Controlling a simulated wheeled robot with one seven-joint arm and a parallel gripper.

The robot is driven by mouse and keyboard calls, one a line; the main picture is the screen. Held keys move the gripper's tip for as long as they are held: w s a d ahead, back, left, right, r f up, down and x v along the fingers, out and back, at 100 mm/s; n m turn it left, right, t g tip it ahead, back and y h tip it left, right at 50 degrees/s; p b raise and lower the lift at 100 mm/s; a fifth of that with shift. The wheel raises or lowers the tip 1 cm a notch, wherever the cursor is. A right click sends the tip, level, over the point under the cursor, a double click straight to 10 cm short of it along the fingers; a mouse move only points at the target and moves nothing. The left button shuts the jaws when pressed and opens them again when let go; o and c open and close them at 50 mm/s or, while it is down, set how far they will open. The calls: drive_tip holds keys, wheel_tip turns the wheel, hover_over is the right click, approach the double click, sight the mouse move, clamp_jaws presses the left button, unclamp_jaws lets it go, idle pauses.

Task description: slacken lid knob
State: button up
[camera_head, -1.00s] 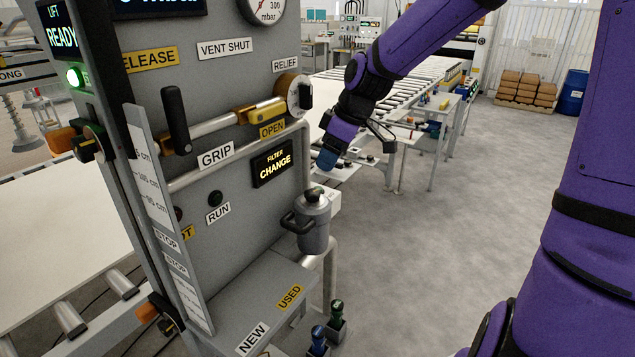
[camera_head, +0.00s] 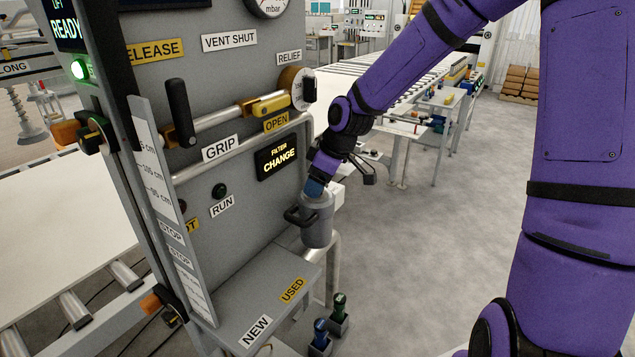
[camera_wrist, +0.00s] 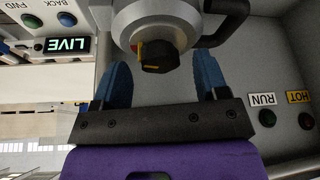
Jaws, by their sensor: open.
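The lid knob is a dark knob (camera_wrist: 158,55) with a small orange-red mark and a yellow mark, on the round grey lid (camera_wrist: 135,22) of the filter canister. In the head view the grey canister (camera_head: 317,225) hangs on the panel's right side with a dark handle (camera_head: 297,217) on its left. My gripper (camera_wrist: 158,80) is open, its two blue fingers to either side of the knob in the wrist view, apart from it. In the head view my gripper (camera_head: 315,187) is right at the canister's top and hides the knob.
The grey panel (camera_head: 235,100) carries a yellow lever, a pipe and a lit FILTER CHANGE display (camera_head: 277,160). Below is a shelf (camera_head: 262,290) labelled NEW and USED, with small blue and green items beside it. Free floor lies to the right.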

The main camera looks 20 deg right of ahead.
drive_tip(key=shift+a+f, duration=0.1)
drive_tip(key=shift+f, duration=0.15)
drive_tip(key=shift+c, duration=0.2)
drive_tip(key=c, duration=0.9)
drive_tip(key=shift+n, duration=0.4)
drive_tip(key=n+g, duration=0.1)
drive_tip(key=n, duration=0.1)
drive_tip(key=shift+w+n+y, duration=0.1)
drive_tip(key=shift+n+y, duration=0.2)
drive_tip(key=shift+n+g, duration=0.7)
drive_tip(key=shift+n, duration=1)
